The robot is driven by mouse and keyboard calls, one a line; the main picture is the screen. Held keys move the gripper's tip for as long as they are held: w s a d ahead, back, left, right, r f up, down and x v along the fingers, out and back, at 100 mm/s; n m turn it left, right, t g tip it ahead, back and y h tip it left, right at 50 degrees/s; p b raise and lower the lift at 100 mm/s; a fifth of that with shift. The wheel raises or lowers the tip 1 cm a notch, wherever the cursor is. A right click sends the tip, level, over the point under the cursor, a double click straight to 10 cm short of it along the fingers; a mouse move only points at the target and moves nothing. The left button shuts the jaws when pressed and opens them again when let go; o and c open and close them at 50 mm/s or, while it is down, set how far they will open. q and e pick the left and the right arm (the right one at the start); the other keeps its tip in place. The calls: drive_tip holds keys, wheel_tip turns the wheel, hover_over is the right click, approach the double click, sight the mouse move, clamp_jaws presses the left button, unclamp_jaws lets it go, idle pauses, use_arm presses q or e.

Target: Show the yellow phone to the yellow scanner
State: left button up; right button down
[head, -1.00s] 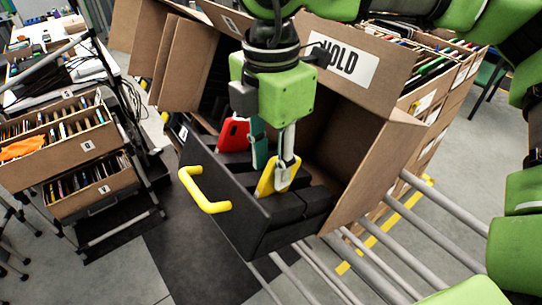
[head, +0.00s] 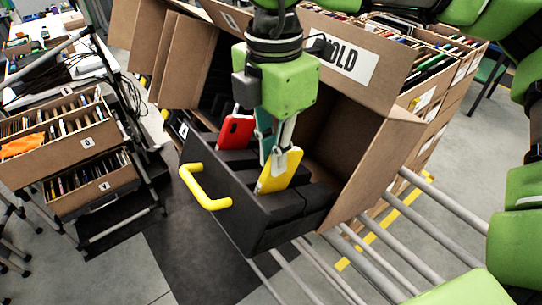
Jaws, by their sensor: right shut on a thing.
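The yellow phone (head: 279,172) stands tilted in a dark foam slot of the black drawer (head: 222,200), which sits at the mouth of a tilted carton. My right gripper (head: 279,155) reaches down from above and is shut on the phone's upper part. The phone's lower end is still at the foam. A red phone (head: 235,132) stands in the slot row to the left, apart from the gripper. A teal strip shows beside the fingers, partly hidden. I cannot make out a yellow scanner. My left gripper is not in view.
The drawer has a yellow handle (head: 203,190) at its front. The carton's brown wall (head: 365,165) rises close on the right, with a flap lettered "OLD" (head: 347,62) behind. Grey rollers (head: 450,210) run at lower right. Filled boxes (head: 62,140) stand at left.

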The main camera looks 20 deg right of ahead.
drive_tip(key=shift+w+d+r+p, duration=0.25)
drive_tip(key=shift+d+r+p, duration=0.4)
drive_tip(key=shift+r, duration=0.75)
drive_tip(key=shift+w+d+r+p, duration=0.25)
drive_tip(key=shift+d+r+p, duration=0.4)
drive_tip(key=shift+r, duration=0.75)
drive_tip(key=shift+w+d+r+p, duration=0.25)
drive_tip(key=shift+d+r+p, duration=0.4)
drive_tip(key=shift+r, duration=0.75)
drive_tip(key=shift+d+f, duration=0.1)
drive_tip(key=shift+d, duration=0.05)
